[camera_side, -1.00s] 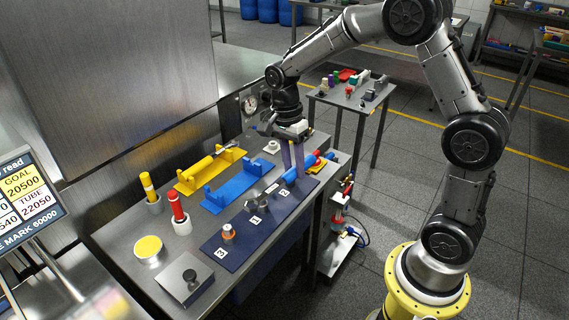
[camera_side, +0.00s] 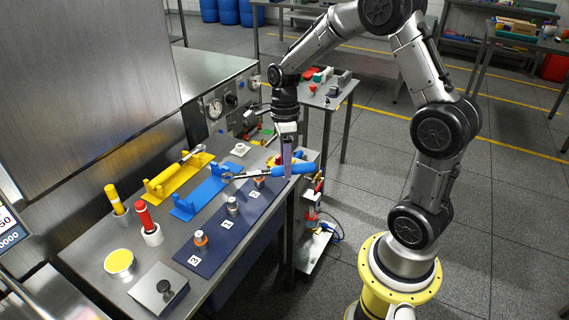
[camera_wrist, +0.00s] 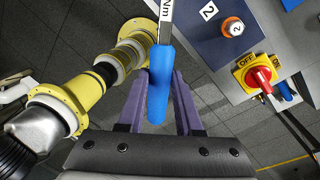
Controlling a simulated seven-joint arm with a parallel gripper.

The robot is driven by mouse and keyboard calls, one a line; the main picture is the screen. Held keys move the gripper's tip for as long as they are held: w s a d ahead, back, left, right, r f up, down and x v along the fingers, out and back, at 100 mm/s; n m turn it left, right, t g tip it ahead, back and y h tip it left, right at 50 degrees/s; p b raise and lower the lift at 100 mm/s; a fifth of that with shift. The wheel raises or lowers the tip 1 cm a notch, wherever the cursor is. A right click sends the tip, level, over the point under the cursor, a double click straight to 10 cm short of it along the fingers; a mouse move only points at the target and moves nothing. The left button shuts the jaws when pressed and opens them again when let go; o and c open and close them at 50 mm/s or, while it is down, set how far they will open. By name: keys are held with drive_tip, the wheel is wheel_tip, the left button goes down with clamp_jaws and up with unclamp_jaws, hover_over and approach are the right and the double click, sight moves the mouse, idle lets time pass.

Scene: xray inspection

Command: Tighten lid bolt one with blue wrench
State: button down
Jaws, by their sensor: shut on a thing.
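My gripper (camera_side: 287,172) is shut on the blue handle of the blue wrench (camera_side: 300,169). In the wrist view the blue handle (camera_wrist: 159,85) lies between my purple fingers (camera_wrist: 158,100). The wrench lies roughly level above the bench, its metal head (camera_side: 228,177) pointing left, near the right end of the blue cradle (camera_side: 203,192). Three bolts stand in a row on the dark blue plate (camera_side: 215,243): a near one (camera_side: 200,241), a middle one (camera_side: 232,206) and a far one (camera_side: 259,183) close below the wrench. The wrist view shows a bolt marked 2 (camera_wrist: 232,27).
A yellow cradle (camera_side: 165,183) holds another wrench behind the blue one. Red (camera_side: 146,218) and yellow (camera_side: 114,199) handled tools stand in holders at left. A red switch on a yellow plate (camera_wrist: 262,76) is at the bench's side. A side table (camera_side: 330,100) stands behind.

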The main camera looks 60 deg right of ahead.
drive_tip(key=shift+f, duration=4.4)
drive_tip(key=shift+s+a+m, duration=0.6)
drive_tip(key=shift+a+m, duration=0.2)
drive_tip(key=shift+a, duration=0.05)
drive_tip(key=shift+a, duration=0.1)
drive_tip(key=shift+s+a+m, duration=0.45)
drive_tip(key=shift+a+m, duration=0.35)
drive_tip(key=shift+s+a+m+t, duration=0.15)
drive_tip(key=shift+s+a+m, duration=0.05)
drive_tip(key=shift+a+m, duration=0.25)
drive_tip(key=shift+s+a+m+t, duration=0.15)
drive_tip(key=shift+a+m, duration=0.2)
drive_tip(key=shift+a, duration=0.15)
